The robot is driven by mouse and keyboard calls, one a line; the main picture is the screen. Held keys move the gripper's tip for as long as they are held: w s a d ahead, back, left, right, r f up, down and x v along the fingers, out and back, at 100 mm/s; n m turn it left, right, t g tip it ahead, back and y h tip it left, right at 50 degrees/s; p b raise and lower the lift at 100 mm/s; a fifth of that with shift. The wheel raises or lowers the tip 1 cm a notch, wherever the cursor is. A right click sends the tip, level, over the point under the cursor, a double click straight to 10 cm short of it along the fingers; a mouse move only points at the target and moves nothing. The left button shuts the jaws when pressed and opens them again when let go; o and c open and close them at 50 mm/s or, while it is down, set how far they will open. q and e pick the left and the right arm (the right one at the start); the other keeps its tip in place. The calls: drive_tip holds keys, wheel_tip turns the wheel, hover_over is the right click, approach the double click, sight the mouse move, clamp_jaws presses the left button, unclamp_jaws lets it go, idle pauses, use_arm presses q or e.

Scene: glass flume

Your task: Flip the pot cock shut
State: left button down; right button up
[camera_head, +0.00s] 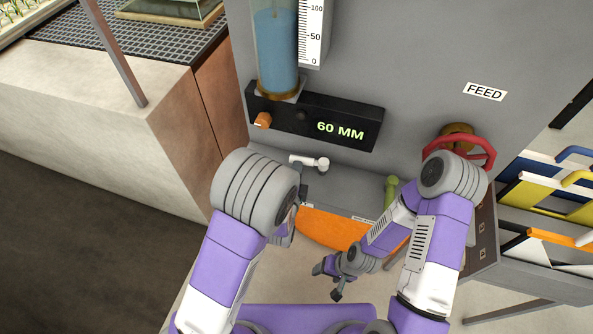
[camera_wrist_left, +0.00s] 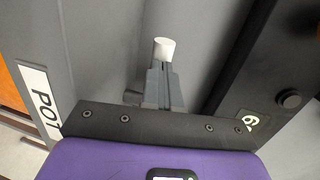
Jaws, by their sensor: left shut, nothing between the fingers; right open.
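The pot cock shows as a white lever (camera_head: 308,161) with a round white end on the grey panel, below the black display box; it lies roughly sideways in the head view. In the left wrist view a white cylindrical end (camera_wrist_left: 164,48) shows just beyond the fingertips; I cannot tell if they touch. My left gripper (camera_head: 304,191) is just below the lever, partly hidden by its own wrist; its shut, empty fingers show in the left wrist view (camera_wrist_left: 163,72). A label reading "POT" (camera_wrist_left: 42,105) is at left there. My right gripper (camera_head: 327,282) is open and empty, lower down.
The display box (camera_head: 350,118) reads 60 MM and carries an orange knob (camera_head: 263,120). A green handle (camera_head: 391,187) and a red handwheel (camera_head: 485,150) are to the right. An orange rounded surface (camera_head: 330,229) lies below. A stone-coloured block (camera_head: 100,140) stands at left.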

idle(0.3)
use_arm(q)
drive_tip(key=shift+w+a+b, duration=0.1)
drive_tip(key=shift+w+b, duration=0.3)
drive_tip(key=shift+w, duration=0.3)
drive_tip(key=shift+s+r, duration=0.1)
drive_tip(key=shift+r, duration=0.05)
drive_tip(key=shift+a, duration=0.1)
